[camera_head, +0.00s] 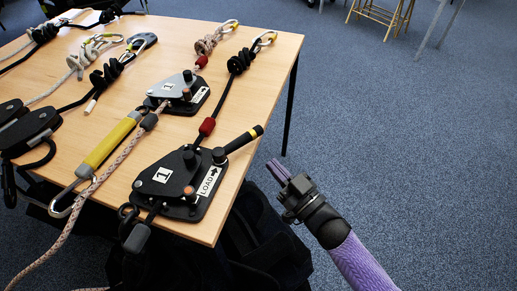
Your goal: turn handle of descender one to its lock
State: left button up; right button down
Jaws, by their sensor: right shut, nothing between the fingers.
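The near descender (178,183) is a black plate device with a white "1" label and a "LOAD" arrow label. It lies near the table's front right corner. My left gripper is not in view.
The wooden table (265,95) holds ropes, carabiners and a yellow sleeve (108,145). Black devices (32,130) lie at the left. Dark bags (262,235) sit on the floor by the table's front right. The blue carpet at right is open.

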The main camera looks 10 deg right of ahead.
aim_at(240, 142)
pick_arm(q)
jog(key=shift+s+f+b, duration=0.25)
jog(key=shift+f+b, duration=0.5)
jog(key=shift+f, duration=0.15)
pick_arm(e)
jog(key=shift+x, duration=3)
jog(key=shift+w+y, duration=0.1)
jog(key=shift+y, duration=0.2)
